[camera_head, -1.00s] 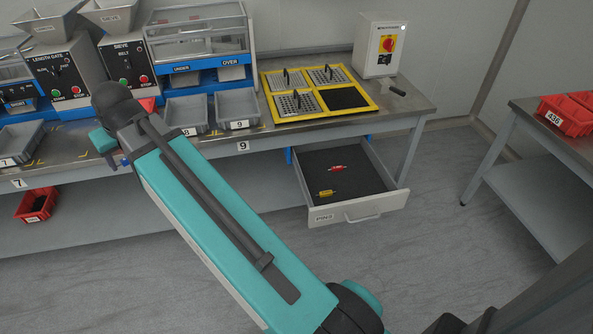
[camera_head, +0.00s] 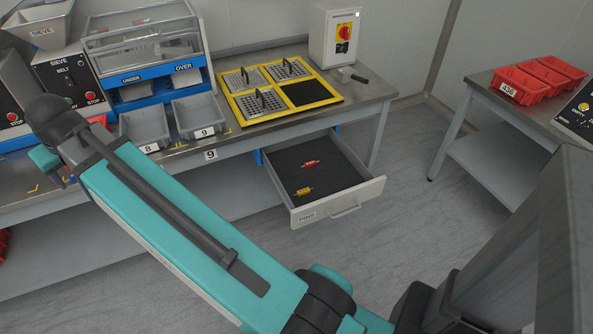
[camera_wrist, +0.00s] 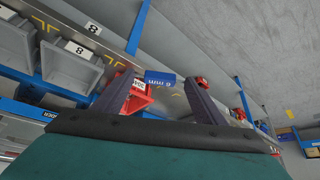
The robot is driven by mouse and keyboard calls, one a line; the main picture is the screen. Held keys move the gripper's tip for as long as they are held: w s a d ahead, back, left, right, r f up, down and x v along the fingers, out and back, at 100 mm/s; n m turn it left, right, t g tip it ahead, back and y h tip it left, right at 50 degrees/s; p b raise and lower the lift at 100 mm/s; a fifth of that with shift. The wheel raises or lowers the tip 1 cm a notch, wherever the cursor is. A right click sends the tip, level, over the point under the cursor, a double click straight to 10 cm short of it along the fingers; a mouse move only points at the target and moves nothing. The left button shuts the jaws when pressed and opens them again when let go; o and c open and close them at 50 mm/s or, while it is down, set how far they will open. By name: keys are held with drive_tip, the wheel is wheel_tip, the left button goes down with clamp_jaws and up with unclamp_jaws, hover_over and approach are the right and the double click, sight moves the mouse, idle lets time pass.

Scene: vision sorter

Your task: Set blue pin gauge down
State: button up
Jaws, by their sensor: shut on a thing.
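In the wrist view, my gripper (camera_wrist: 159,84) is shut on the blue pin gauge (camera_wrist: 163,78), a small blue block marked "6 mm" between the two dark fingers. In the head view, my arm's end is at the far left over the bench, and the hold itself is hidden there. The open drawer (camera_head: 352,211), labelled PINS, has a dark lining. A red pin gauge (camera_head: 310,163) and a yellow pin gauge (camera_head: 304,191) lie in it, apart from each other. Bare lining shows around them.
A yellow frame (camera_head: 234,107) with perforated plates and one black panel sits on the bench, left of a switch box (camera_head: 325,38). Grey trays marked 8 (camera_head: 146,126) and 9 (camera_head: 203,113) stand near the bench edge. Red bins (camera_head: 522,86) are on the right table.

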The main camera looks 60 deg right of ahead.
drive_tip(key=shift+a, duration=0.2)
drive_tip(key=s+d+f+m+g+h+b, duration=0.15)
drive_tip(key=s+d+f+m, duration=0.3)
drive_tip(key=d, duration=0.85)
drive_tip(key=s+d+f+m+g+h+b, duration=0.1)
drive_tip(key=s+d+f+m+h+b, duration=0.25)
drive_tip(key=d, duration=1.05)
drive_tip(key=s+d+f+m+g+b, duration=0.15)
drive_tip(key=s+d+f+m, duration=0.35)
drive_tip(key=d, duration=0.8)
drive_tip(key=m+g+b, duration=0.5)
drive_tip(key=m+b, duration=0.1)
drive_tip(key=m, duration=0.5)
hover_over(345, 178)
drive_tip(key=w+a, duration=0.1)
drive_tip(key=a, duration=0.1)
wheel_tip(345, 178, down, 13)
drive_tip(key=shift+r, duration=0.15)
drive_tip(key=shift+d, duration=0.1)
drive_tip(key=shift+w+f+b, duration=0.1)
drive_tip(key=shift+f+b, duration=0.6)
drive_tip(key=shift+f, duration=2.4)
drive_tip(key=shift+f+b, duration=0.35)
drive_tip(key=shift+f, duration=1.55)
